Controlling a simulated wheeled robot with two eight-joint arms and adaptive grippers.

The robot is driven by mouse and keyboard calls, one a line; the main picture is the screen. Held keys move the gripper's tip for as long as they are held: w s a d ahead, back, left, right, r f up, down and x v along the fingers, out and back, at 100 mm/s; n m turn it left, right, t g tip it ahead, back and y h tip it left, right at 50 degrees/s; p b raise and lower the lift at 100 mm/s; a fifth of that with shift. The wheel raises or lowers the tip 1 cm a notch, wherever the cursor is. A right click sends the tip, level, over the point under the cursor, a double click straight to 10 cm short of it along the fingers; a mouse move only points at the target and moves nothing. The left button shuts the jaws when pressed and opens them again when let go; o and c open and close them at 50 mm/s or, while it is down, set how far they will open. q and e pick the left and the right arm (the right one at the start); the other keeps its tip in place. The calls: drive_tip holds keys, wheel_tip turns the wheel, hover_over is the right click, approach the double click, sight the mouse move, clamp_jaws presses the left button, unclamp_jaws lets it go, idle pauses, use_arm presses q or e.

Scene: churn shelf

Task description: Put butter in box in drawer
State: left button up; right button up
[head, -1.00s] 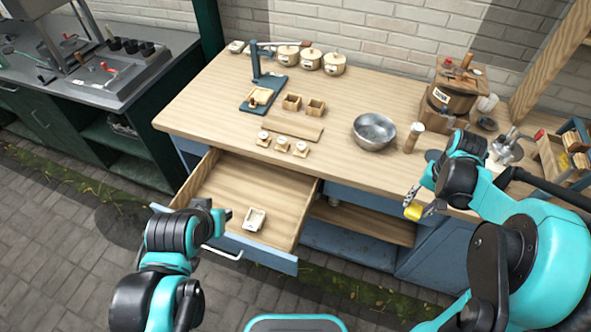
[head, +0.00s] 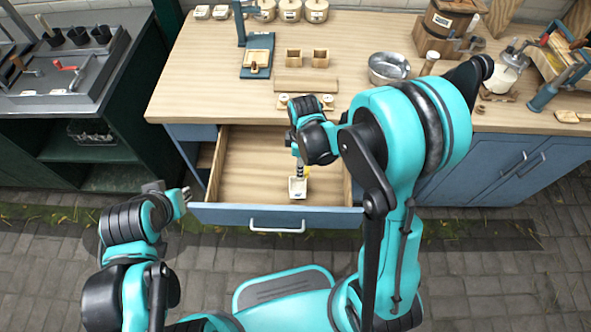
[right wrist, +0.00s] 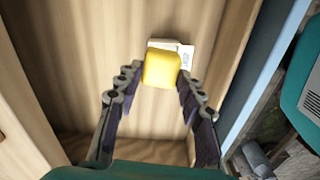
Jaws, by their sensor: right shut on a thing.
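The drawer (head: 240,180) is pulled open at the front of the bench. A small white box (head: 298,188) with a label stands on its floor; in the right wrist view the box (right wrist: 187,52) is partly hidden behind the butter. My right gripper (head: 302,168) reaches down over the drawer, above the box. It is shut on the yellow butter (right wrist: 161,69), held between its fingertips. I cannot tell whether the butter touches the box. My left gripper (head: 180,199) is empty beside the drawer's left front corner; its finger gap is too small to judge.
The drawer front (head: 335,217) with its handle faces me. On the worktop (head: 200,90) stand a metal bowl (head: 388,67), small wooden boxes (head: 293,58), a blue press stand (head: 255,65) and a wooden churn (head: 440,25). A dark green bench is at left.

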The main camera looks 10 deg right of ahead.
drive_tip(key=shift+s+a+f+n, duration=0.1)
drive_tip(key=shift+a+f+n, duration=0.35)
drive_tip(key=shift+a+n, duration=0.25)
drive_tip(key=shift+a+f+n, duration=0.25)
drive_tip(key=shift+f+n, duration=0.05)
wheel_tip(320, 180, down, 3)
drive_tip(key=b, duration=0.3)
drive_tip(key=shift+f, duration=0.15)
drive_tip(key=shift+d+f+b, duration=0.1)
drive_tip(key=shift+f+b, duration=0.35)
drive_tip(key=shift+b, duration=0.3)
drive_tip(key=shift+f+b, duration=1.15)
drive_tip(key=shift+f, duration=0.3)
idle(0.6)
drive_tip(key=shift+r, duration=0.1)
idle(0.3)
